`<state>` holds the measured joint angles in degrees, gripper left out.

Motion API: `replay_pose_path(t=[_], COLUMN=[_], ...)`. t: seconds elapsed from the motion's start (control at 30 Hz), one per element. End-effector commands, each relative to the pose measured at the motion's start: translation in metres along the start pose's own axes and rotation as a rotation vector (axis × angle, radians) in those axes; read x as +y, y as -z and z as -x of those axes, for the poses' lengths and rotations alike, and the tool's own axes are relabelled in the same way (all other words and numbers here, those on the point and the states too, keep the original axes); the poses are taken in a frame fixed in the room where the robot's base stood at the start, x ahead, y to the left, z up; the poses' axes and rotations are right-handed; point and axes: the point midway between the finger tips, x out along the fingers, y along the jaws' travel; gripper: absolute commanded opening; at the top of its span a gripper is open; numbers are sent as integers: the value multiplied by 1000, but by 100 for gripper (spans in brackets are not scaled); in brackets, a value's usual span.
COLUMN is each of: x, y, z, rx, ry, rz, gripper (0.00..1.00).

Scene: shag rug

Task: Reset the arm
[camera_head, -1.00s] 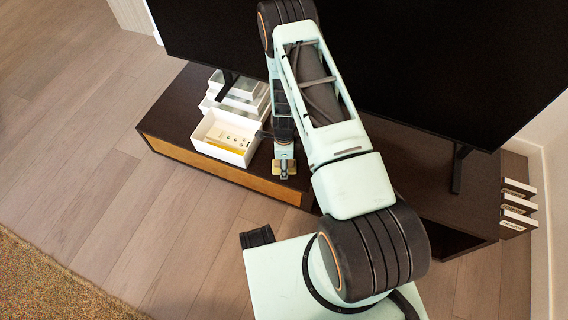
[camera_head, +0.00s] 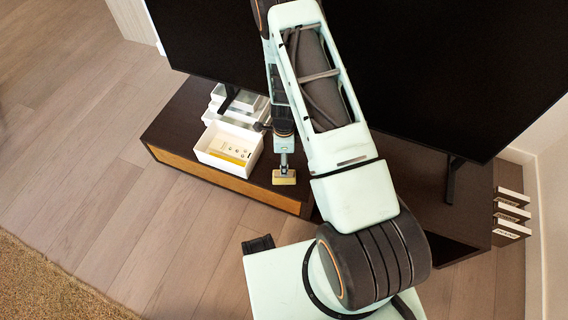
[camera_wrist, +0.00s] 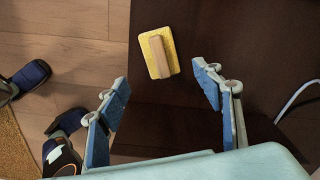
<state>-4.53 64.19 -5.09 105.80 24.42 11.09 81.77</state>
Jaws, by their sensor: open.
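My gripper (camera_wrist: 164,98) is open and empty in the wrist view, its two blue-padded fingers spread wide. In the head view my gripper (camera_head: 284,170) is at the end of my arm, over the front part of the dark TV stand (camera_head: 172,124). A yellow block with a wooden handle (camera_wrist: 158,53) lies on the dark top in the wrist view, beyond the fingertips and apart from them. The same block (camera_head: 284,178) shows just below my gripper in the head view.
A white box (camera_head: 229,147) with a yellow item inside stands on the stand, left of my gripper. A large black TV screen (camera_head: 460,75) rises behind my arm. Several small boxes (camera_head: 511,212) are at the right end. Wood floor (camera_head: 90,150) is clear at left.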

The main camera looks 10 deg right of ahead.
Motion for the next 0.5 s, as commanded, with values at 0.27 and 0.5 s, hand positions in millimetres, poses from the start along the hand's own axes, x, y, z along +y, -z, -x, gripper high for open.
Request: replay_pose_path(t=[0.27, 0.5], x=[0, 0], y=[0, 0], z=[12, 12], rx=[0, 0], ry=[0, 0], rz=[0, 0], gripper=[60, 60])
